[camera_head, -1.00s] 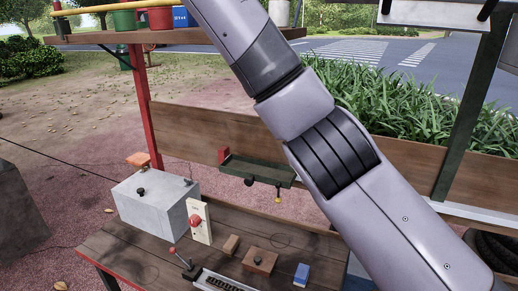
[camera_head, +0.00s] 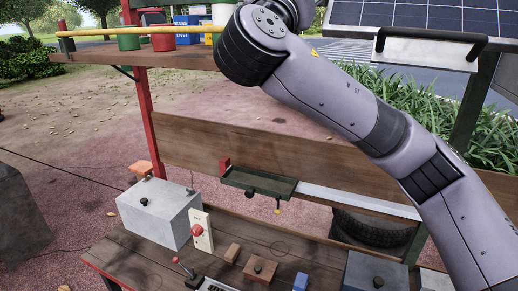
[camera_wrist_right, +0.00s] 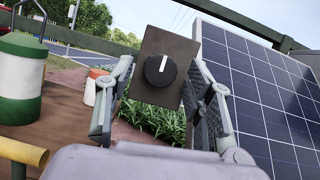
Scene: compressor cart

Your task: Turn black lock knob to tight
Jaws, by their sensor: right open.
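In the right wrist view a round black knob (camera_wrist_right: 160,70) with a white pointer line sits on a dark brown plate (camera_wrist_right: 160,97). The pointer is roughly upright, leaning slightly right. My right gripper (camera_wrist_right: 162,82) is open, with one finger on each side of the plate in the picture; I see no contact with the knob. In the head view my right arm crosses to the top edge, its gripper out of frame. Another black knob (camera_head: 249,193) sits under the green tray (camera_head: 285,186). I cannot tell which knob is the lock knob. My left gripper is not in view.
A solar panel (camera_wrist_right: 265,90) stands close on the right in the wrist view. A green and white canister (camera_wrist_right: 20,80) and yellow bar (camera_wrist_right: 22,152) are at left. Below, the bench holds a grey box (camera_head: 160,218), a red knob (camera_head: 198,230) and wooden blocks (camera_head: 232,252).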

